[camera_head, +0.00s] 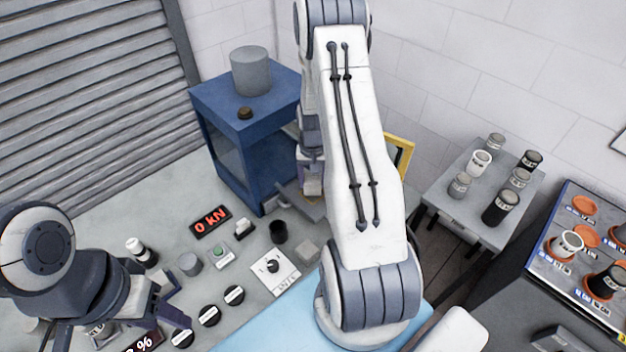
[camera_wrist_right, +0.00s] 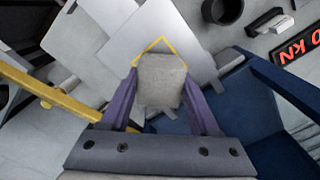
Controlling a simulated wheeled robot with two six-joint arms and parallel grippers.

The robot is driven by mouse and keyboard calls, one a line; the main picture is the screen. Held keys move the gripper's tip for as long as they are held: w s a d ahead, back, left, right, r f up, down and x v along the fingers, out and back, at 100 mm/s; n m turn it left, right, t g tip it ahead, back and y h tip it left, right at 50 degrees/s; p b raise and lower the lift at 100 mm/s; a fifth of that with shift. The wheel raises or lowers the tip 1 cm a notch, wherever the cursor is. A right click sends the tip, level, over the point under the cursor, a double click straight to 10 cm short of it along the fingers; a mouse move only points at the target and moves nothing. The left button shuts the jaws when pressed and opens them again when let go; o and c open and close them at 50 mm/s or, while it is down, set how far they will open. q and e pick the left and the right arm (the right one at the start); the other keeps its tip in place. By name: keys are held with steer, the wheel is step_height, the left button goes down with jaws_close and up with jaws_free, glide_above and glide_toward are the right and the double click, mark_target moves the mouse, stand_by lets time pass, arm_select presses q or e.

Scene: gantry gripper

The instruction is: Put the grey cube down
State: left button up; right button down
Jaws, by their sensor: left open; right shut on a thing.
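The grey cube (camera_wrist_right: 160,82) is held between the purple fingers of my right gripper (camera_wrist_right: 160,90) in the right wrist view. Grey flat plates (camera_wrist_right: 110,12) lie beyond it, and a yellow angled outline (camera_wrist_right: 161,39) shows just past its far edge. I cannot tell whether the cube touches a surface. In the head view my right arm crosses the middle and largely hides this gripper beside the blue cabinet. My left gripper (camera_head: 172,300) is open and empty above the grey table at the lower left, away from the cube.
The blue cabinet (camera_head: 225,100) stands close to my right gripper and also shows in the wrist view (camera_wrist_right: 265,115). A yellow bar (camera_wrist_right: 50,100) runs at the left there. A black cup (camera_head: 278,232), a dial plate (camera_head: 273,270) and a red display (camera_head: 211,222) are on the table.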

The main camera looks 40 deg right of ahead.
steer(key=shift+f, duration=0.75)
steer(key=shift+f, duration=0.15)
steer(key=shift+c, duration=0.6)
jaws_free()
